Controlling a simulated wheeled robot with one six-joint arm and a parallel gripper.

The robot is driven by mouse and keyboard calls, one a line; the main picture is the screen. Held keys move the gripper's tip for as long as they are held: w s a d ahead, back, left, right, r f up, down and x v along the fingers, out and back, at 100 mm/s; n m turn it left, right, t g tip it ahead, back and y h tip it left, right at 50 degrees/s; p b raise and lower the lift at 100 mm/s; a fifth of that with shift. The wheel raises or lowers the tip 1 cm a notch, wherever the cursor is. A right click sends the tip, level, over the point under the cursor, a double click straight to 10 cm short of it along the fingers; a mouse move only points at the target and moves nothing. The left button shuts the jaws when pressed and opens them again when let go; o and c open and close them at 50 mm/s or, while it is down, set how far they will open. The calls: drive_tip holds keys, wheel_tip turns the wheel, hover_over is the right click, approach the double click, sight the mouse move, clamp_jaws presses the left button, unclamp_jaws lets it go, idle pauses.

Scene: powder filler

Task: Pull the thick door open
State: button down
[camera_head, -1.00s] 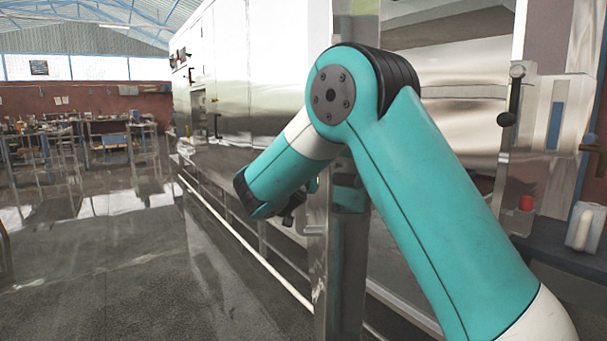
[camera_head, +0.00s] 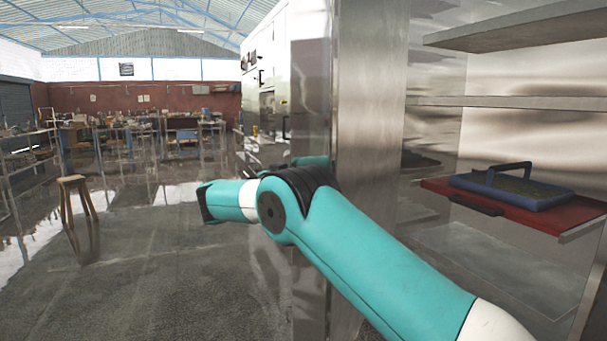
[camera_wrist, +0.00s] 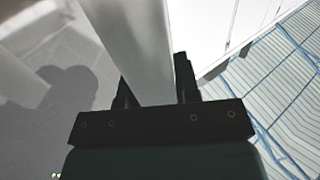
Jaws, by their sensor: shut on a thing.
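The thick door (camera_head: 368,110) is a tall brushed-metal slab, seen nearly edge-on in the head view. It stands open, with the shelved inside showing to its right. In the wrist view my gripper (camera_wrist: 156,88) is shut on a pale metal bar, the door handle (camera_wrist: 138,40), which runs between its two dark fingers. In the head view my teal arm crosses in front of the door's lower part and bends around to its left side. My gripper and the handle are hidden there.
Inside the opening are grey shelves (camera_head: 520,103) and a red tray (camera_head: 440,189) bearing a blue handled tray (camera_head: 515,187). A wooden stool (camera_head: 75,185) stands at the left. The floor (camera_head: 190,270) left of the door is clear. Workbenches line the back.

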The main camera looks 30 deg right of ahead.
drive_tip(key=shift+w+a+f, duration=0.15)
drive_tip(key=shift+w+a, duration=0.2)
drive_tip(key=shift+a, duration=0.1)
drive_tip(key=c, duration=1.3)
unclamp_jaws()
drive_tip(key=o, duration=0.4)
drive_tip(key=shift+a, duration=0.25)
drive_tip(key=shift+o, duration=0.3)
drive_tip(key=shift+s+d, duration=0.1)
drive_tip(key=shift+d, duration=0.15)
